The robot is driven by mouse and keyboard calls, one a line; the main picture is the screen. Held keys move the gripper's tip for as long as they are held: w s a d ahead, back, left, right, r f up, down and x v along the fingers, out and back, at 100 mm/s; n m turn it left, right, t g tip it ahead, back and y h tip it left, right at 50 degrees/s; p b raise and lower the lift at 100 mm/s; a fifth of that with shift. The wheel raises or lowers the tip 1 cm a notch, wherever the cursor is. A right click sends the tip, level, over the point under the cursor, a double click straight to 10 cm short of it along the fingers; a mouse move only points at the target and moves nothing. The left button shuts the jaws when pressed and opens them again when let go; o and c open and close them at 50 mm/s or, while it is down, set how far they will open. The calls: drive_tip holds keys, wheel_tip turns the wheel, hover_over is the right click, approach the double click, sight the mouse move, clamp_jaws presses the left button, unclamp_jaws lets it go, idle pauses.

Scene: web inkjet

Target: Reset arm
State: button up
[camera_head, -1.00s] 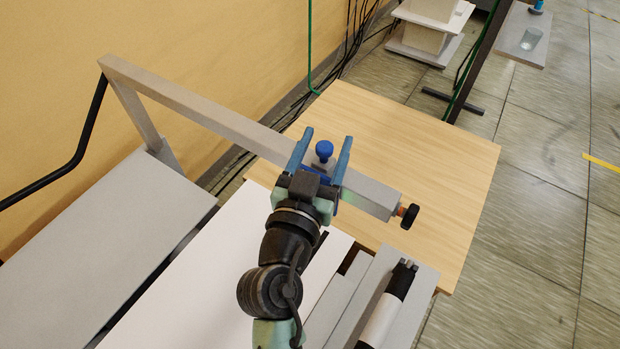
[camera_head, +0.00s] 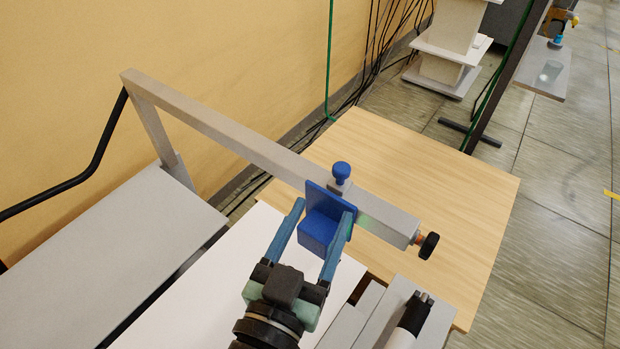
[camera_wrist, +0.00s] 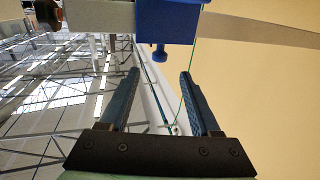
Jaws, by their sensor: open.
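My gripper (camera_head: 324,212) is open, with its two blue fingers spread apart. In the head view its fingertips are beside the near end of a blue block (camera_head: 318,236), which sits on a grey bar (camera_head: 235,128). A blue knob (camera_head: 341,172) stands on top of the bar behind the block. In the wrist view the open fingers (camera_wrist: 161,73) have nothing between them. The blue block (camera_wrist: 166,20) is beyond the fingertips at the top, with the knob (camera_wrist: 158,52) pointing down from it.
A black knob (camera_head: 428,246) ends the bar at right. A white surface (camera_head: 215,290) and a roller (camera_head: 408,322) lie below. A wooden table (camera_head: 440,180) stands behind. A yellow wall (camera_head: 230,60) is at left, with a green cable (camera_head: 329,60) and black cables nearby.

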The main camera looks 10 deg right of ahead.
drive_tip(key=w+a+r+n+t+y, duration=0.1)
drive_tip(key=w+r+t+y, duration=0.15)
drive_tip(key=r, duration=0.85)
drive_tip(key=w+a+r+n+t+y, duration=0.1)
drive_tip(key=w+r+t, duration=0.25)
drive_tip(key=r, duration=0.85)
drive_tip(key=s+a+r+n+t+y+p, duration=0.1)
drive_tip(key=r+p, duration=0.3)
drive_tip(key=r, duration=0.6)
drive_tip(key=s+a+r+n+t+y+p, duration=0.1)
drive_tip(key=r+p, duration=0.4)
drive_tip(key=r, duration=0.5)
drive_tip(key=s+a+r+n+t+y+p, duration=0.1)
drive_tip(key=s+r+p, duration=0.4)
drive_tip(key=r, duration=0.6)
drive_tip(key=n+t+y, duration=0.1)
drive_tip(key=t+y, duration=0.1)
drive_tip(key=shift+a+t, duration=0.2)
drive_tip(key=shift+t, duration=0.2)
drive_tip(key=shift+y, duration=0.25)
